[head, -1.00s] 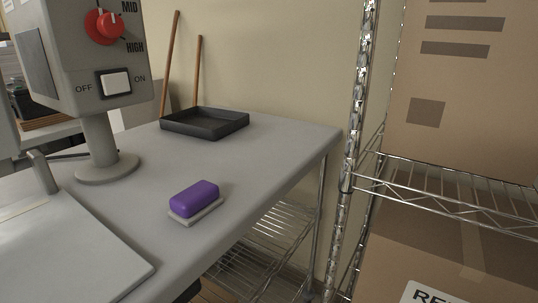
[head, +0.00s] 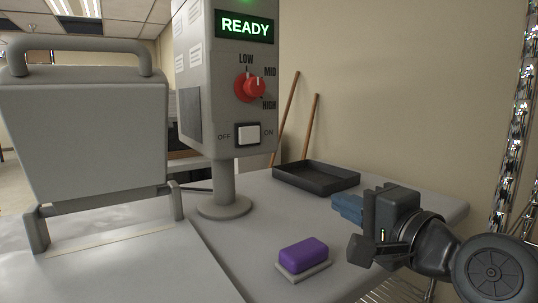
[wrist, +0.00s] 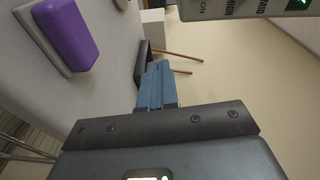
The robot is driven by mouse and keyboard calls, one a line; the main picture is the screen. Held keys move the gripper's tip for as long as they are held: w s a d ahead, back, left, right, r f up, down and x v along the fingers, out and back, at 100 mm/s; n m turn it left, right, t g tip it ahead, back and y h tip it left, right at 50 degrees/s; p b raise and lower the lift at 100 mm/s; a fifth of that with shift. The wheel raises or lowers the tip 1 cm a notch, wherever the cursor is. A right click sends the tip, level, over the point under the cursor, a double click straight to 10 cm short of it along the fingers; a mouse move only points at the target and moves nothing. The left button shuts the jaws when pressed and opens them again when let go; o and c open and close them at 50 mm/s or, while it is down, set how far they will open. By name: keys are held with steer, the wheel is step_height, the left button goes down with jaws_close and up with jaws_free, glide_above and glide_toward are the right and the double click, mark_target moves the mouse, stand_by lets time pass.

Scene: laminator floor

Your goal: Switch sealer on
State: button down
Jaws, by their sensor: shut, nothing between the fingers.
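The sealer's control box (head: 218,100) stands on a round post on the grey table. A green READY display (head: 245,27) is lit on its front. Its white rocker switch (head: 248,134) sits between the OFF and ON labels; I cannot tell which side is pressed. A red dial (head: 249,87) above it is marked LOW, MID and HIGH. My gripper (head: 340,204) is shut and empty, to the right of and lower than the switch, apart from everything. In the wrist view its blue fingers (wrist: 156,86) are together, and the box's lower edge (wrist: 240,8) shows at the top.
A purple block (head: 303,254) on a pale base lies on the table below my gripper. A black tray (head: 316,178) stands behind, with two wooden sticks leaning on the wall. The sealer's raised lid (head: 85,140) with a handle is at left.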

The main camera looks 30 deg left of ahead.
steer(key=s+a+r+n+g+y, duration=0.1)
steer(key=s+a+r+g+y, duration=0.15)
steer(key=a+r, duration=0.45)
steer(key=p, duration=0.3)
glide_toward(257, 130)
steer(key=shift+h, duration=0.25)
steer(key=x, duration=0.5)
steer(key=shift+s+a+r, duration=0.15)
steer(key=shift+a, duration=0.15)
steer(key=shift+w+a, duration=0.3)
steer(key=shift+a, duration=0.35)
steer(key=shift+w+a+r, duration=0.1)
steer(key=shift+w+a, duration=0.1)
steer(key=shift+w, duration=0.15)
steer(key=shift+s+a, duration=0.1)
steer(key=shift+a, duration=0.05)
